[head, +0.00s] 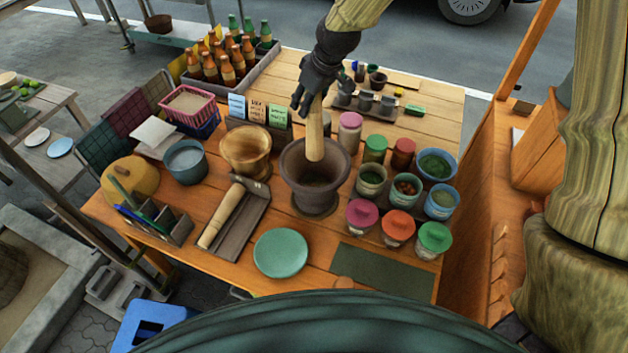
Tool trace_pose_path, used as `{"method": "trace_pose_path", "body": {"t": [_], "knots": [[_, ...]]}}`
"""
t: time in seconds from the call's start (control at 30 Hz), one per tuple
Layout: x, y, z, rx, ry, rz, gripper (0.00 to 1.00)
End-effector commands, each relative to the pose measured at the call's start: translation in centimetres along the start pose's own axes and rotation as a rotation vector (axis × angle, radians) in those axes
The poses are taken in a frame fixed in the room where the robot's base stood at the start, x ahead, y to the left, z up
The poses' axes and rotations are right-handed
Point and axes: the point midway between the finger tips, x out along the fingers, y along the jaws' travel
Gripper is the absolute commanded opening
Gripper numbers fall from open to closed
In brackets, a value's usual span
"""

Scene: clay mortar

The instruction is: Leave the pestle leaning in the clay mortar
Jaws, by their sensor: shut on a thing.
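The clay mortar (314,190) is a dark brown, deep bowl standing upright near the middle of the wooden table. My gripper (311,104) is above it, shut on the upper part of a pale wooden pestle (314,140). The pestle hangs nearly upright, its rounded lower end seen against the mortar's inner wall, within the outline of the mouth. I cannot tell from this view how deep the end is or whether it touches the clay. The dark fingers hide the pestle's top.
A wooden bowl (246,150) and a grey tray (240,228) with a wooden tool (223,213) lie left of the mortar. Several lidded jars and cups, including a green-lidded jar (375,150), crowd the right. A green plate (281,253) lies in front. Bottles (228,70) stand behind left.

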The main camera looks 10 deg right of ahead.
Motion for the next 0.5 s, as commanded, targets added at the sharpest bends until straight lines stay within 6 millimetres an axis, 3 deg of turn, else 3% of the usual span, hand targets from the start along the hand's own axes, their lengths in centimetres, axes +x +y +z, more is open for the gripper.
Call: {"method": "trace_pose_path", "body": {"t": [0.17, 0.5], "knots": [[-0.3, 0.0, -0.1, 0.043, -0.003, 0.02, 0.0], [-1.8, 0.4, -0.3, 0.307, 0.001, 0.131, 0.0]]}}
